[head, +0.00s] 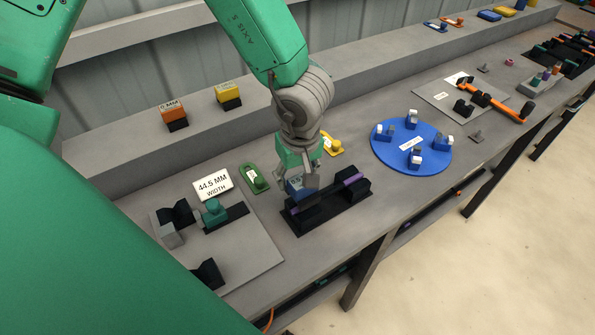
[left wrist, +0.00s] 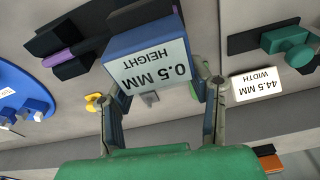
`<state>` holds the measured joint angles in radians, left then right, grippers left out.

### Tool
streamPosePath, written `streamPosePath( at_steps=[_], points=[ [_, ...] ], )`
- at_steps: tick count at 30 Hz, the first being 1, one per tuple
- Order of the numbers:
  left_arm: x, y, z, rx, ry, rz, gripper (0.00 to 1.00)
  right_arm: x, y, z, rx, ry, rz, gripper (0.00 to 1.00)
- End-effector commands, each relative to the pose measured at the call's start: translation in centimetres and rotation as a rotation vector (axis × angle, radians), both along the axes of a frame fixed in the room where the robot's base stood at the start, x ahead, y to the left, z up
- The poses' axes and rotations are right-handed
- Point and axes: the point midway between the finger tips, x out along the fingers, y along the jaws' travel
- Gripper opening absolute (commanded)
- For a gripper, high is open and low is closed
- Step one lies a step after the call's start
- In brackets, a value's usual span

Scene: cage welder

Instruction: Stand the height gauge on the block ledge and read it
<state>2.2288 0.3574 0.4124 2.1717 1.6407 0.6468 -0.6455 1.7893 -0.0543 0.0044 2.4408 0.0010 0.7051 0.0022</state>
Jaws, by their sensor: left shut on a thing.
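My left gripper (head: 308,178) is shut on the blue height gauge (head: 294,188). In the left wrist view the gauge (left wrist: 150,50) sits between my two fingers (left wrist: 165,85), and its white label reads "0.5 MM HEIGHT". The gripper hangs over the left end of a long black block (head: 326,212) with a purple rod (head: 353,179) along it. The block also shows at the upper left of the left wrist view (left wrist: 65,45). I cannot tell whether the gauge touches the block or which part is the ledge. My right gripper is not in view.
A grey plate (head: 240,255) with a teal-knobbed slide and a "44.5 MM WIDTH" card (head: 212,186) lies left. A green tag (head: 254,178) and yellow piece (head: 332,145) are near the gripper. A blue disc (head: 385,157) stands right. The bench front edge is close to the block.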

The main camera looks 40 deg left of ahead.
Motion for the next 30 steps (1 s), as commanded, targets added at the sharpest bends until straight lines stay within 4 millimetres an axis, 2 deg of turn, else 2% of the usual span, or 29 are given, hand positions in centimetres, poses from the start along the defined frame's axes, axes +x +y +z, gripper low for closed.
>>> streamPosePath(
  at_steps=[30],
  points=[
    [0.0, 0.0, -2.5, -0.001, 0.000, 0.001, 0.12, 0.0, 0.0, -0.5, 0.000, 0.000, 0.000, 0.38]
  ],
)
